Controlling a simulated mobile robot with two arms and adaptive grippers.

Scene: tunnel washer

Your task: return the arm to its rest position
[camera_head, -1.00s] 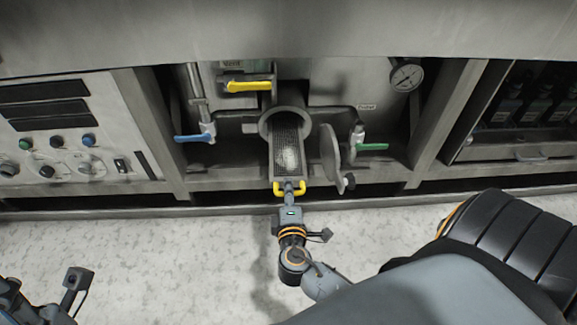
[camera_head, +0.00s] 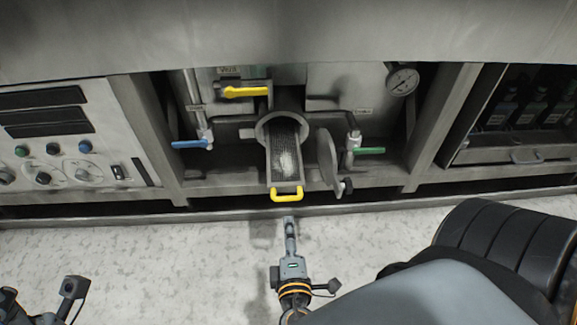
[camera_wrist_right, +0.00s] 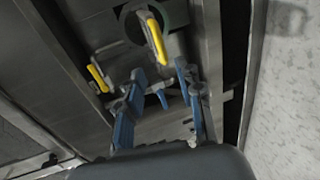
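My right gripper (camera_head: 289,220) is in the lower middle of the head view, a little in front of the yellow handle (camera_head: 287,195) of the strainer. It is empty and apart from the handle. In the right wrist view the two blue fingers of my right gripper (camera_wrist_right: 160,73) stand spread with a gap between them. The mesh strainer (camera_head: 286,160) sticks out of its round port (camera_head: 279,124), its handle end toward me. Of my left arm only dark wrist parts show at the lower left; its fingers are outside the picture.
An open round cover (camera_head: 327,160) hangs right of the strainer. Yellow (camera_head: 245,92), blue (camera_head: 189,144) and green (camera_head: 369,150) valve levers and a gauge (camera_head: 403,80) surround it. A control panel (camera_head: 70,135) is left, a bottle compartment (camera_head: 520,110) right. Pale floor (camera_head: 160,260) lies open in front.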

